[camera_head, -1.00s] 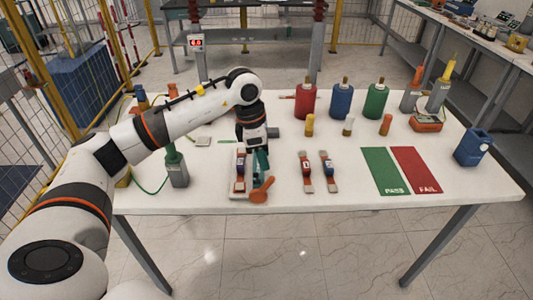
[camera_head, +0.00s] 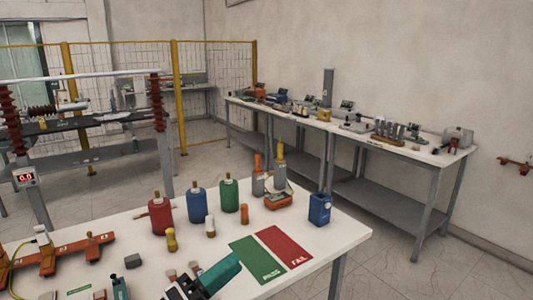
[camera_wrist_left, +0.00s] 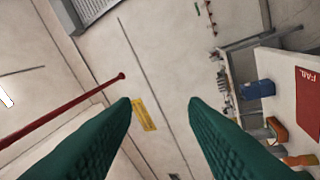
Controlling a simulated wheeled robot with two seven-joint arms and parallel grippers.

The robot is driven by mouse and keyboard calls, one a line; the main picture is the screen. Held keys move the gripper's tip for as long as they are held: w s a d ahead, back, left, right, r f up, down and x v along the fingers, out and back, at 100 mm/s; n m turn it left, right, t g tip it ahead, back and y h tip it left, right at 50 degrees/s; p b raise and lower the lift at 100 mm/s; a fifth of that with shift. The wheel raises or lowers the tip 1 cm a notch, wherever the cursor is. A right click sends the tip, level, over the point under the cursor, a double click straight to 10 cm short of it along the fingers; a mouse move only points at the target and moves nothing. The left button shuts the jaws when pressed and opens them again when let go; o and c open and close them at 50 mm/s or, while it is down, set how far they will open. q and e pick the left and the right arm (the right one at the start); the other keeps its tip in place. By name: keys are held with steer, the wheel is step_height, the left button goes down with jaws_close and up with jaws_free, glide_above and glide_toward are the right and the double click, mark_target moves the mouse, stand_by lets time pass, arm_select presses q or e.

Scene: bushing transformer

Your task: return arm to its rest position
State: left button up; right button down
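My left gripper (camera_head: 222,273) shows at the bottom edge of the head view, with a dark body and teal fingers, in front of the table's near part. In the left wrist view its two green fingers (camera_wrist_left: 160,103) stand wide apart with nothing between them. The rest of my left arm is outside the head view. My right arm and right gripper are not in view.
The white table (camera_head: 333,243) bears red (camera_head: 160,216), blue (camera_head: 196,205) and green (camera_head: 229,196) bottles, the green PASS mat (camera_head: 257,258), the red FAIL mat (camera_head: 286,244) and a blue canister (camera_head: 320,209). A workbench (camera_head: 420,154) stands behind.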

arm_select(q)
steer(key=s+a+f+n+t+y, duration=0.1)
steer(key=s+a+f+n+y, duration=0.1)
steer(key=a+f+n+y, duration=0.85)
steer(key=s+a+f+n+y, duration=0.25)
steer(key=f+n+y, duration=0.4)
steer(key=n, duration=0.85)
steer(key=s+f+n+g, duration=0.3)
steer(key=s+f+g, duration=0.3)
steer(key=s, duration=0.4)
steer(key=s+f+n+g, duration=0.2)
steer(key=s+f+g, duration=0.35)
steer(key=s, duration=0.45)
step_height(320, 180, down, 26)
steer(key=s+a+f+g, duration=0.2)
steer(key=s+a+f, duration=0.1)
steer(key=s+f, duration=1.2)
steer(key=shift+s+f, duration=0.35)
steer(key=shift+s, duration=0.75)
